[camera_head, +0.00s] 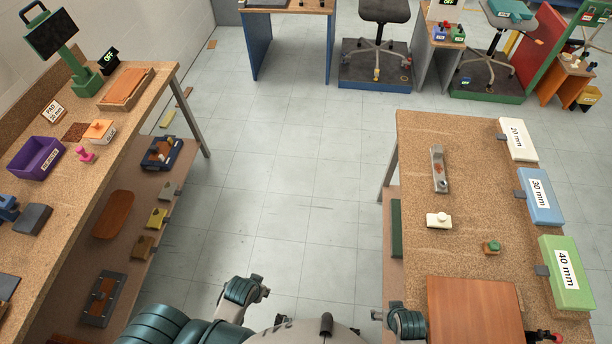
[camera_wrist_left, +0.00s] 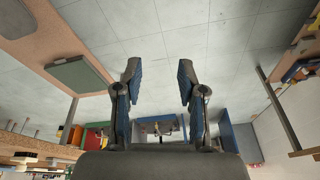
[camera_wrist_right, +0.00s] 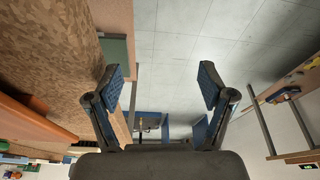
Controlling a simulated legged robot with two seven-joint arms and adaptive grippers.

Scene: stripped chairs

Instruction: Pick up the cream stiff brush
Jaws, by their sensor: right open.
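A small cream block with a rounded knob on top (camera_head: 438,220) lies on the right-hand speckled table (camera_head: 420,150). It looks like the cream stiff brush, but its bristles cannot be made out. My left gripper (camera_wrist_left: 158,75) is open and empty in the left wrist view, with bare floor beyond its fingers. My right gripper (camera_wrist_right: 160,80) is open and empty in the right wrist view, beside the table edge. The cream block does not show in either wrist view. In the head view only parts of my arms show at the bottom edge, well short of the block.
A grey metal tool (camera_head: 439,170) and a small green-and-brown piece (camera_head: 491,246) lie near the cream block. A reddish-brown board (camera_head: 472,310) covers the table's near end. Labelled white (camera_head: 517,140), blue (camera_head: 540,196) and green (camera_head: 566,272) boxes line its right edge. Floor between the tables is clear.

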